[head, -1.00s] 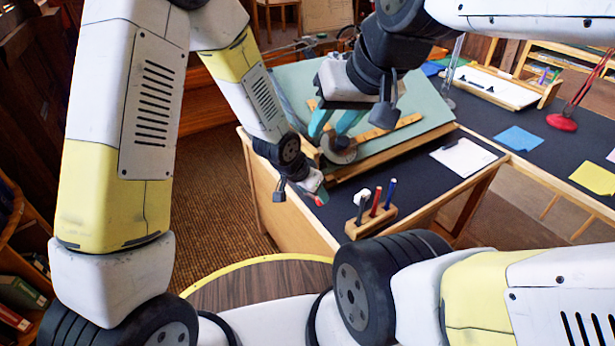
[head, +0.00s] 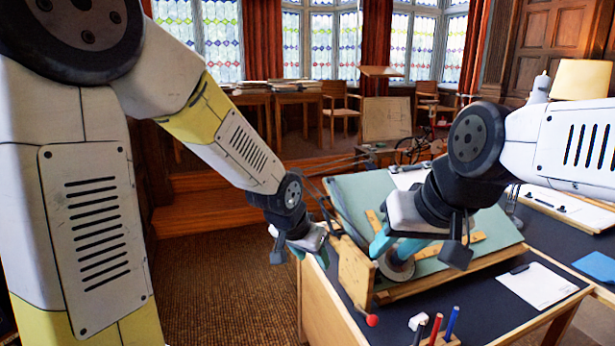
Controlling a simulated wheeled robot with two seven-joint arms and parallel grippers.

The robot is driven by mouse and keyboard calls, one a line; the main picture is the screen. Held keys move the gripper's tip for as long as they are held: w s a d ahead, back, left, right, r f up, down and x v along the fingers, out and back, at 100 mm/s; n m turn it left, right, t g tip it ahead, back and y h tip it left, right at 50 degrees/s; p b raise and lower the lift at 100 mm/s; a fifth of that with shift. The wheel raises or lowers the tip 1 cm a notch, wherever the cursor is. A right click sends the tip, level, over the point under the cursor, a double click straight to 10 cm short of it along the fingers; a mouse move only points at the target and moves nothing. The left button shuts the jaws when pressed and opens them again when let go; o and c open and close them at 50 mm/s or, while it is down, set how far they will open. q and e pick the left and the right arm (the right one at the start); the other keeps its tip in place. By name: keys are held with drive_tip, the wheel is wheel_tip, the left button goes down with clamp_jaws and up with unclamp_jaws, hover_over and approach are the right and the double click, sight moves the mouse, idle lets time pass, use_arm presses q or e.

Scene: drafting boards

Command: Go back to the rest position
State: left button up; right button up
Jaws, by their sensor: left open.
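My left gripper (head: 312,246) is off the left edge of the near drafting table, beside the wooden side of the tilted drafting board (head: 350,195). Its fingers are partly hidden by its own body and nothing shows in them. My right gripper (head: 394,246) is over the lower part of the board, its teal fingers apart. A grey round disc (head: 397,268) shows just below and behind these fingers; I cannot tell whether they touch it. A wooden rule (head: 465,243) lies across the board, partly hidden by my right gripper.
A pen holder with a red pen (head: 436,326) and a blue pen (head: 453,322) stands at the table's front. A white sheet (head: 537,285) lies to the right. A red knob (head: 372,320) is by the board's lower left. Carpet (head: 225,285) is clear left of the table.

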use_arm(q)
drive_tip(key=s+a+r+n+t+y, duration=0.1)
drive_tip(key=s+a+r+n, duration=0.4)
drive_tip(key=s+a+r, duration=0.8)
drive_tip(key=s+a, duration=0.2)
drive_tip(key=shift+s+a+r+n, duration=0.25)
drive_tip(key=shift+s+r+n, duration=0.05)
drive_tip(key=shift+s+n, duration=0.1)
drive_tip(key=shift+d, duration=0.1)
